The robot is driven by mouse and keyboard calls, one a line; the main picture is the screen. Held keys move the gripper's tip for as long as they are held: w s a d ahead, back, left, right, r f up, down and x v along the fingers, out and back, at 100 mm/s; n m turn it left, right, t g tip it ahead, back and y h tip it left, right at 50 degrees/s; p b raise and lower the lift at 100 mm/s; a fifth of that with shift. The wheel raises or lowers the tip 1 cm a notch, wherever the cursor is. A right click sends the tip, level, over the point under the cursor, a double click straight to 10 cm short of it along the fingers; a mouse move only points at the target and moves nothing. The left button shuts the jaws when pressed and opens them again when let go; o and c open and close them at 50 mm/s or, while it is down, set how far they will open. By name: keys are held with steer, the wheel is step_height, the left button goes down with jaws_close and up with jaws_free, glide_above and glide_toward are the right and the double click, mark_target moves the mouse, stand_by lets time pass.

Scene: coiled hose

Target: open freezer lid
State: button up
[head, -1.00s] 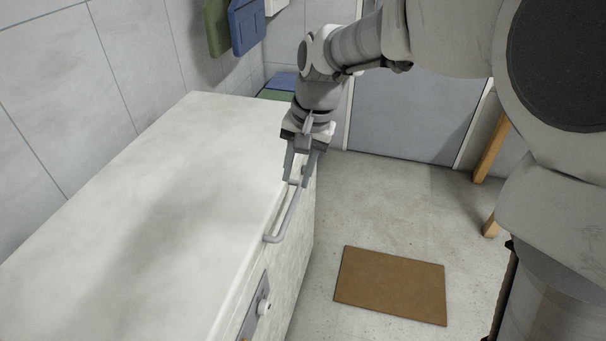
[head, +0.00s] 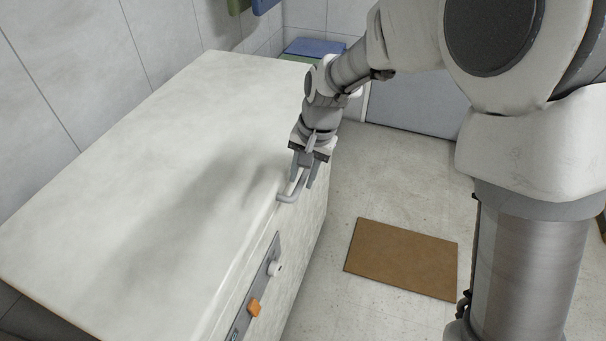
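The chest freezer has a broad pale lid (head: 170,170) that looks closed, lying flat on the body. A grey bar handle (head: 287,197) sticks out at the lid's front edge. My gripper (head: 302,182) points down at the far part of this handle, with its two fingers apart and the bar between or right beside them. I cannot tell whether the fingers touch the bar. Below the handle, the freezer front carries a grey panel (head: 262,278) with a round white knob (head: 274,269) and an orange switch (head: 254,307).
A brown mat (head: 402,258) lies on the concrete floor right of the freezer. A tiled wall (head: 70,70) runs along the freezer's back. Blue and green boxes (head: 314,47) stand beyond its far end, near a grey door (head: 415,105). The floor around the mat is clear.

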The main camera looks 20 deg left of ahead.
steer(key=shift+c, duration=0.3)
jaws_close()
stand_by(1.1)
